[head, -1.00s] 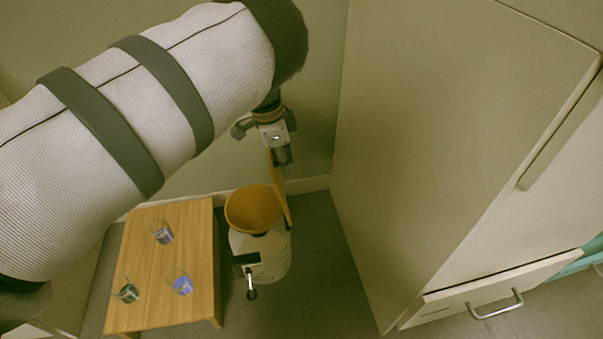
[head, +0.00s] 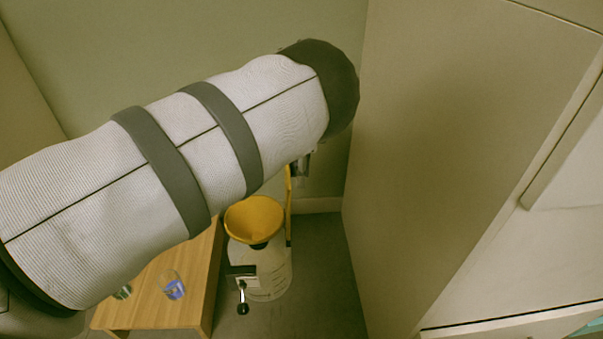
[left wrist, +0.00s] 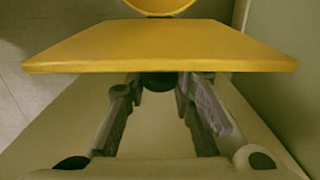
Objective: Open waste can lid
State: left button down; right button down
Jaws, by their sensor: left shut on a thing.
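The waste can (head: 268,282) stands on the floor, with a pale round body and a yellow funnel-like opening (head: 254,214) facing up. Its yellow lid (head: 288,204) stands upright, nearly edge-on, at the right of the opening. In the left wrist view the lid (left wrist: 160,47) is a broad yellow panel across the fingertips. My left gripper (left wrist: 158,92) is shut on the lid; the panel hides the fingertips and the exact contact. In the head view my arm hides most of this gripper (head: 301,167). My right gripper is not in view.
A low wooden table (head: 208,275) stands left of the can, with glass cups, one with blue (head: 173,289), partly behind my arm. A tall pale cabinet (head: 450,150) rises close on the right. A narrow strip of floor lies between can and cabinet.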

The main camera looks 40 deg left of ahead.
pick_arm(q)
jog(key=shift+d, duration=0.1)
jog(key=c, duration=1.4)
grip_release()
notch_tip(320, 180, up, 12)
jog(key=shift+w+d, duration=0.2)
jog(key=shift+w, duration=0.05)
